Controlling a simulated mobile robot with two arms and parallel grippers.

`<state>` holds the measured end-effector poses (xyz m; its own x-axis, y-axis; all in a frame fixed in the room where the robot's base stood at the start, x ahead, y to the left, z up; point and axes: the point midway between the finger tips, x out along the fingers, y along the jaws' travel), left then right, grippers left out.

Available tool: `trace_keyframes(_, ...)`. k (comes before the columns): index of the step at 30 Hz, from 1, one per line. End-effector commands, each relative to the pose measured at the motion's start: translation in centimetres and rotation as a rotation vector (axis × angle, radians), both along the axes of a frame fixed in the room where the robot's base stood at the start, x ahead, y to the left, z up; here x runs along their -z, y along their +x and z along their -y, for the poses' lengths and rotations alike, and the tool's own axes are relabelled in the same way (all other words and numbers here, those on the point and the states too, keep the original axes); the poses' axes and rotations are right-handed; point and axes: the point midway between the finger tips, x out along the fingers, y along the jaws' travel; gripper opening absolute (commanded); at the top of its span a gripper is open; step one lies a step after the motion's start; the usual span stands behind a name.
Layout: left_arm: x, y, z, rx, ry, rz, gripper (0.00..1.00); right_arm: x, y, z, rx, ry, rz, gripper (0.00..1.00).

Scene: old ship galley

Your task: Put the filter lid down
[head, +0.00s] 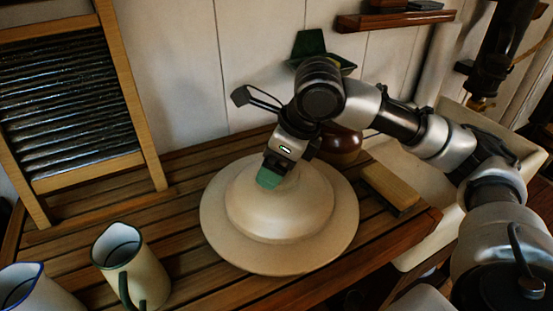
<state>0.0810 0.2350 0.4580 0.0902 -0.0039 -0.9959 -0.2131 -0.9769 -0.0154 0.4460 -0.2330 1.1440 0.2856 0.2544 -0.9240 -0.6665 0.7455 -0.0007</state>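The filter lid (290,245) is a large cream disc with a wide rim and a domed middle. It is level, over the slatted wooden top in the middle of the head view. I cannot tell whether its rim touches the slats or is slightly above them. My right gripper (270,178) comes in from the right and points down at the top of the dome. A green fingertip is at the lid's top, and the gripper hides any knob there. Whether the fingers are closed on it does not show. My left gripper is not in view.
A washboard (70,110) leans on the wall at left. A cream jug (130,262) and a blue-rimmed jug (38,290) stand front left. A brown pot (340,147) is behind the lid; a wooden block brush (390,186) is close at its right. A pale sink (425,190) lies beyond.

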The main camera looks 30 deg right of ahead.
Motion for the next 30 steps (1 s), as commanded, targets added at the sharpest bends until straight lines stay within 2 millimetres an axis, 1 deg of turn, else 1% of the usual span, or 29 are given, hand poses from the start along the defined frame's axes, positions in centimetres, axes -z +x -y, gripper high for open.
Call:
trace_keyframes(5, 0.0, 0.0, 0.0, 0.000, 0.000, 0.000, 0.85, -0.5, 0.0, 0.1, 0.001, 0.000, 0.003, 0.85)
trace_keyframes(8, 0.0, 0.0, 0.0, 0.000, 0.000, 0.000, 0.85, -1.8, -0.3, 0.4, 0.001, 0.001, 0.005, 0.85)
trace_keyframes(16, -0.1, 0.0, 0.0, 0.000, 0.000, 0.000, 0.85, -7.1, -2.0, 1.9, 0.001, 0.002, 0.006, 0.85)
trace_keyframes(21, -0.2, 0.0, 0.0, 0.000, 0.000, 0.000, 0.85, -9.8, -2.8, 2.6, 0.002, 0.001, 0.003, 0.85)
trace_keyframes(25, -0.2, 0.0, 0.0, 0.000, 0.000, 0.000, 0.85, -10.9, -3.2, 2.9, 0.001, 0.001, 0.000, 0.85)
trace_keyframes(30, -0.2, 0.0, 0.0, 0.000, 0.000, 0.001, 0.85, -11.4, -3.4, 3.1, 0.001, 0.001, 0.000, 0.85)
